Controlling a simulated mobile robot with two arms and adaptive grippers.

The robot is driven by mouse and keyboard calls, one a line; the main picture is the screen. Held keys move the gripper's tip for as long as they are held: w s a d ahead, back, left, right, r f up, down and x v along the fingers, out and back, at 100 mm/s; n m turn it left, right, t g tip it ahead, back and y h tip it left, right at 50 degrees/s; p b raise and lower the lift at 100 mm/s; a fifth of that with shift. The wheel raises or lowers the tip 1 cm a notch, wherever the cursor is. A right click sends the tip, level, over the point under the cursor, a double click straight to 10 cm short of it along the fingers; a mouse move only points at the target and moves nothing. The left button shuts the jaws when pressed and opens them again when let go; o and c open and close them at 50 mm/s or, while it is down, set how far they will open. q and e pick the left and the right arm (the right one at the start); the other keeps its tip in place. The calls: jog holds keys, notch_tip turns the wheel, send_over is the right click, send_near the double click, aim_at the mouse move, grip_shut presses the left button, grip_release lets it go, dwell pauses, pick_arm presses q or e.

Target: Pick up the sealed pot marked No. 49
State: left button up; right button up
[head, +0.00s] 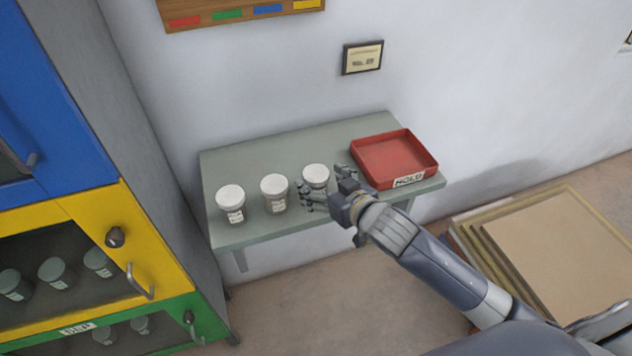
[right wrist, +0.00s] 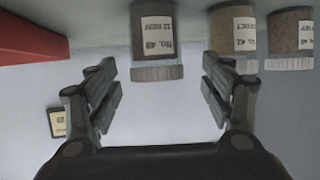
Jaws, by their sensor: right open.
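Three pots with white lids stand upright in a row on the grey-green wall shelf (head: 270,150). The right one (head: 316,175) is at my right gripper (head: 321,185), partly hidden by its fingers. In the right wrist view, which is upside down, this pot (right wrist: 155,40) is lined up between the open fingers (right wrist: 160,68), just beyond the tips; its label seems to read No. 49. The middle pot (head: 274,190) and left pot (head: 231,201) stand apart to the left; their numbers are hard to read. My right gripper is open and empty. My left gripper is out of view.
A red tray (head: 395,136) marked HOLD sits on the shelf's right end, close to my gripper. A coloured locker (head: 95,230) with pots behind dark panes stands left. A small framed sign (head: 362,57) hangs above. Stacked boards (head: 560,250) lie at the right.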

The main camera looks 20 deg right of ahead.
aim_at(316, 176)
jog(key=shift+p+x, duration=0.35)
jog(key=shift+x, duration=1.6)
jog(key=shift+d, duration=0.15)
jog(key=c, duration=1.2)
jog(key=shift+r, duration=0.1)
